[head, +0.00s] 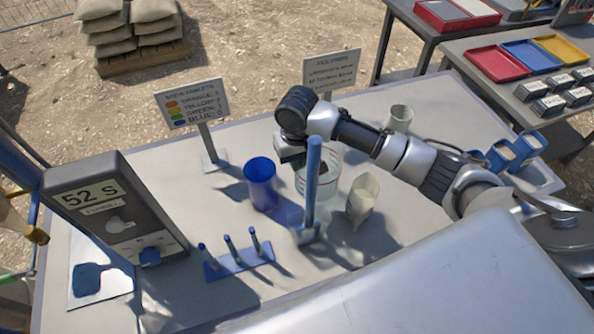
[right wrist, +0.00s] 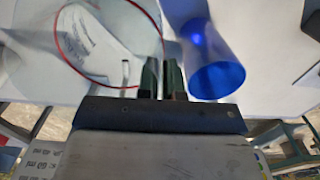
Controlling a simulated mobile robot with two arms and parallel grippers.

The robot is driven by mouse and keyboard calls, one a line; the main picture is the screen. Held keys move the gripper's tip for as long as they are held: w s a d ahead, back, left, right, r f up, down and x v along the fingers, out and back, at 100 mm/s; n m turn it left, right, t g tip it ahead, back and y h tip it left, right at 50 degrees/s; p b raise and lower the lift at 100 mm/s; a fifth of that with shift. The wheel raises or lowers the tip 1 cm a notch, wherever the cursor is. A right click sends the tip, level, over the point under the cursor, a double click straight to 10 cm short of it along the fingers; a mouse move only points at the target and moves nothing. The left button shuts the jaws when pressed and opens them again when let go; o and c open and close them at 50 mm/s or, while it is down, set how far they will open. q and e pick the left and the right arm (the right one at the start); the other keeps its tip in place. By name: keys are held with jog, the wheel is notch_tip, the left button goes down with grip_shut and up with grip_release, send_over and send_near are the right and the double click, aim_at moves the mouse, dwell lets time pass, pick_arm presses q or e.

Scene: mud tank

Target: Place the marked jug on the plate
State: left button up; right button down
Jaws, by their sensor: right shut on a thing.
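The clear jug with red markings (head: 330,184) stands near the table's middle, partly hidden by a blue post and my right arm. My right gripper (head: 291,160) is at the jug's left upper side. In the right wrist view the jug's red rim (right wrist: 63,58) runs up to the closed fingers (right wrist: 162,82), which are shut on the jug's wall. The grip itself is hidden in the head view. My left gripper is not in view.
A blue cup (head: 260,186) stands close left of the jug, and also shows beside the fingers (right wrist: 205,65). A blue post (head: 312,185), a pale paper-like cup (head: 362,197) and a blue peg rack (head: 240,262) are near. The grey device (head: 112,210) stands left.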

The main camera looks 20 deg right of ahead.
send_over(297, 190)
jog(key=shift+w+d+f, duration=0.1)
jog(key=shift+w+f, duration=0.1)
jog(key=shift+f, duration=1.15)
jog(key=shift+w+d+f, duration=0.1)
jog(key=shift+w+f, duration=0.1)
jog(key=shift+f, duration=1.15)
jog(key=shift+a+f+p, duration=0.1)
jog(key=shift+f+p, duration=0.05)
jog(key=shift+p, duration=0.15)
jog(key=c, duration=1.3)
grip_release()
